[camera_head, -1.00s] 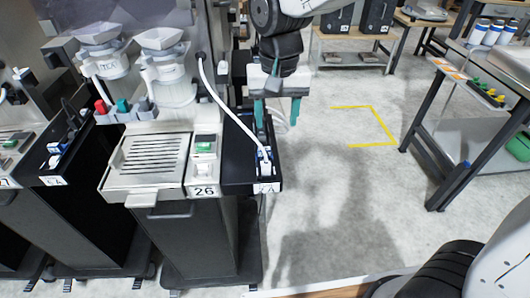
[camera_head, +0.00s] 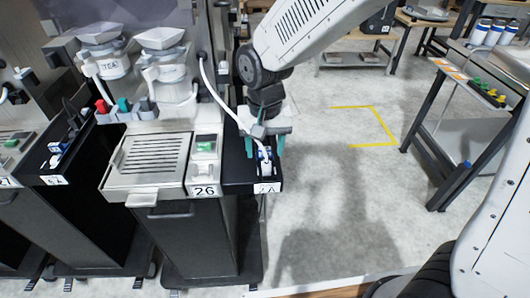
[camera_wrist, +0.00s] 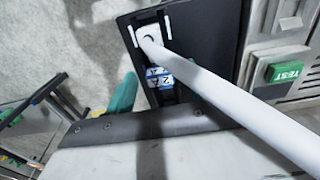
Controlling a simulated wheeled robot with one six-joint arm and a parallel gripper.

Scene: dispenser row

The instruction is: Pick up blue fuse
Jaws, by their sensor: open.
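A small blue piece, apparently the blue fuse (camera_head: 264,154), sits at the front of a narrow black shelf (camera_head: 241,172) beside a white plug. In the wrist view a blue-and-white labelled part (camera_wrist: 159,76) shows in the shelf's slot, next to the white plug end (camera_wrist: 149,37); I cannot tell for sure that it is the fuse. My gripper (camera_head: 265,145) points down over the shelf front with its teal fingers apart, on either side of the blue piece and close to it. Nothing is visibly held.
A white hose (camera_wrist: 230,95) crosses close in front of the wrist camera and runs to the plug. A dispenser with a grated tray (camera_head: 152,158) stands left of the shelf. A similar shelf with blue parts (camera_head: 58,147) is farther left. Open floor lies to the right.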

